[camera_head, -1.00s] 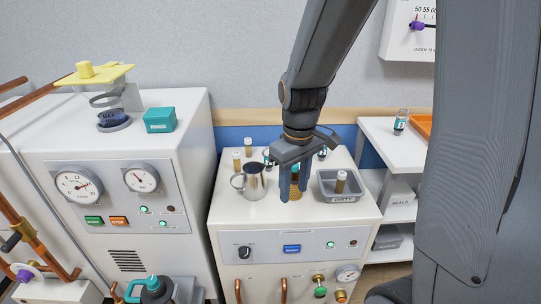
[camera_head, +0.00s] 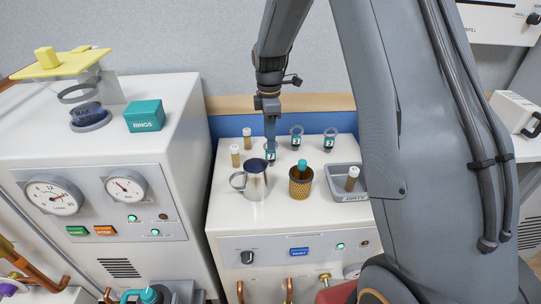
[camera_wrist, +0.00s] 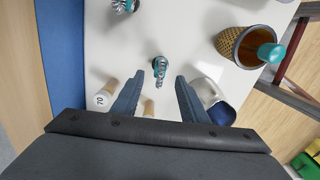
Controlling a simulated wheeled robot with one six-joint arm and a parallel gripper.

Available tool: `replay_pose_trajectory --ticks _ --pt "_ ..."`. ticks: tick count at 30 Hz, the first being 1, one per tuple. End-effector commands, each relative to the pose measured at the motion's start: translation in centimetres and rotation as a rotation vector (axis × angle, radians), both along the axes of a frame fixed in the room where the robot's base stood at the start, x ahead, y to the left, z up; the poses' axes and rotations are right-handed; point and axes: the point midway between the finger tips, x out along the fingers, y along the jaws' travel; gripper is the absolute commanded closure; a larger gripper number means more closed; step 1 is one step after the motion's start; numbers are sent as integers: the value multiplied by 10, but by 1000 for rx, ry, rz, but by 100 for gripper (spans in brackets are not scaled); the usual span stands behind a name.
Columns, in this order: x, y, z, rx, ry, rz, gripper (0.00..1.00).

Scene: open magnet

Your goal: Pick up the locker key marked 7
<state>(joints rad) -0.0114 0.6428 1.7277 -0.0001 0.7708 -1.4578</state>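Three small teal keys with clear rings and white number labels stand on the cabinet top. One key (camera_head: 271,153) is partly hidden by my gripper, and its label may read 7. A second key (camera_head: 296,141) looks marked 3. The label of the third key (camera_head: 330,143) is too small to read surely. My gripper (camera_head: 270,140) points down over the first key. In the wrist view my gripper (camera_wrist: 159,77) is open and empty, and a teal key (camera_wrist: 160,65) shows just beyond the gap between its fingertips. I cannot tell whether they touch.
A metal jug (camera_head: 255,184) stands close in front of the gripper. A woven cup (camera_head: 300,186) holding a teal-topped item is to its right, with a grey tray (camera_head: 350,194) beyond. Corked vials (camera_head: 235,156) stand left. The wall is close behind.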

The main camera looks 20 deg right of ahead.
Motion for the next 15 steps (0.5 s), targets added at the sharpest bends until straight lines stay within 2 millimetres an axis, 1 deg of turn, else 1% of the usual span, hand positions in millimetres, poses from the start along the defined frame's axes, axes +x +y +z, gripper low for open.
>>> replay_pose_trajectory --ticks 1,8,15 --pt "2 1 -7 0 0 2 60" --pt "2 0 -17 0 3 0 60" --pt "1 -2 -40 0 2 -3 60"
